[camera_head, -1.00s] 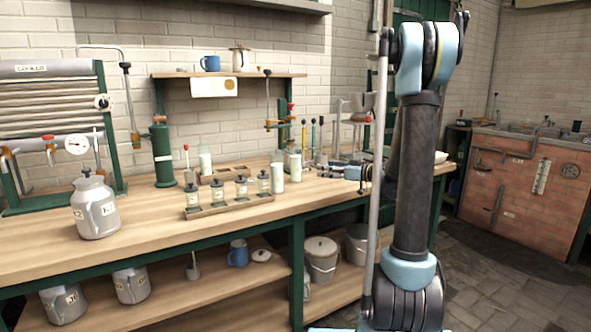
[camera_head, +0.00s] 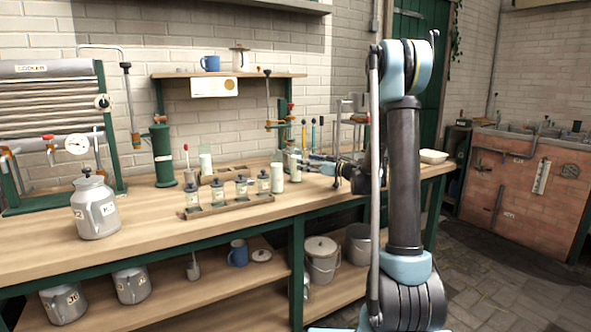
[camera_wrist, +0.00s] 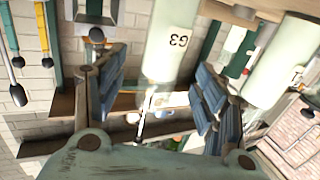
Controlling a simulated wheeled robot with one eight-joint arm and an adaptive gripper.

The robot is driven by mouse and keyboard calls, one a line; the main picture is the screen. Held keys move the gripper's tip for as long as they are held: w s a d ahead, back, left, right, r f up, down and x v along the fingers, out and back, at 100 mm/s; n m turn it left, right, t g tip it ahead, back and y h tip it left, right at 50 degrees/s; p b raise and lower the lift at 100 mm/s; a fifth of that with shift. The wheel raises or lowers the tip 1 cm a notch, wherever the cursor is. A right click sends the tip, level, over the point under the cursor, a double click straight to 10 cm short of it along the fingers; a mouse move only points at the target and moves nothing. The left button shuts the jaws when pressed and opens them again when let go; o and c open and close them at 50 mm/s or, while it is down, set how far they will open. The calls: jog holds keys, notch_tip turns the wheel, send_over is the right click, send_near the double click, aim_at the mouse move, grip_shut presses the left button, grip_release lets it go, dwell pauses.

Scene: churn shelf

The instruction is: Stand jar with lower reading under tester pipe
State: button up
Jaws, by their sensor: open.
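My gripper (camera_head: 322,165) is open and empty over the bench, just right of the milk jars. In the wrist view its blue-padded fingers (camera_wrist: 160,68) are spread, and a white jar labelled G3 (camera_wrist: 170,40) shows upside down in the gap between them. A second white jar (camera_wrist: 273,70) is right of the fingers there. In the head view one jar (camera_head: 277,175) stands at the front, another (camera_head: 295,166) beside it, and a third (camera_head: 205,160) further left. A green post with an orange-and-red fitting (camera_head: 281,123) rises behind them, perhaps the tester. No readings are legible.
A wooden rack (camera_head: 228,207) of small dark-lidded bottles lies left of the front jar. A metal can (camera_head: 95,210) stands at the bench's left. Upright coloured-handled tools (camera_head: 313,135) stand behind my gripper.

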jog(key=shift+x, duration=3.15)
jog(key=shift+s+r, duration=0.1)
jog(key=shift+s, duration=0.1)
jog(key=c, duration=1.5)
jog(key=shift+c, duration=0.2)
jog(key=shift+r, duration=0.1)
